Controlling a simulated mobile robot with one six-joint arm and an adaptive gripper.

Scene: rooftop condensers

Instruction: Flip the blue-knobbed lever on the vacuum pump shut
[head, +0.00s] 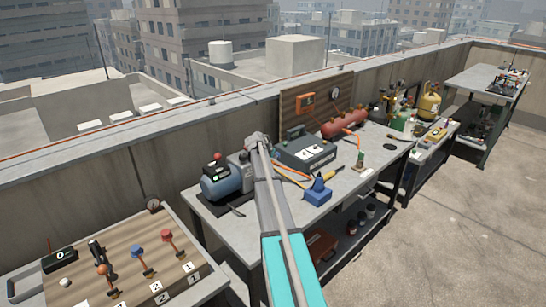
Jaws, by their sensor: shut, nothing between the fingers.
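The vacuum pump appears to be the blue cylindrical machine (222,182) with a grey body on a dark mat, at the left end of the middle bench. A small red knob shows on its top. I cannot make out a blue-knobbed lever on it. My arm reaches up from the bottom of the view and bends just right of the pump, covering part of that area. My gripper cannot be made out past the bend. A board (120,276) on the left table carries a blue-knobbed lever (137,251) and a red-knobbed lever (167,235), both standing up.
The middle bench also holds a grey-green case (305,152), a red tank (344,123) and a small blue device (318,189). A yellow cylinder (429,106) stands farther right. A low wall runs behind the benches. The floor at right is clear.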

